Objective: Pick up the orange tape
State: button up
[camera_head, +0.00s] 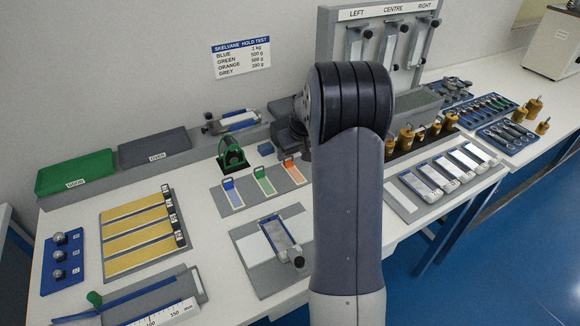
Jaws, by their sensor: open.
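The orange tape (294,172) is a short orange strip lying at the right end of a row of three on a grey board (218,203). The green tape (265,183) and the blue tape (232,193) lie to its left. Each strip has a dark clip-like piece at its far end. My upright arm stands just right of the board and covers the middle of the bench. I cannot make out my gripper or its fingertips; the arm hides what is behind it.
A grey plate with a clamped strip device (279,235) lies in front of the tapes. A green stand (231,152) is behind them. Yellow strips (139,235) lie at left. Brass weights (419,135) and several testers (440,175) are right of my arm.

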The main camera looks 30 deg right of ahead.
aim_at(289, 163)
jog(key=x, duration=0.4)
jog(key=shift+s+a+f, duration=0.15)
jog(key=shift+s+f, duration=0.05)
jog(key=shift+f, duration=0.1)
jog(key=c, duration=1.1)
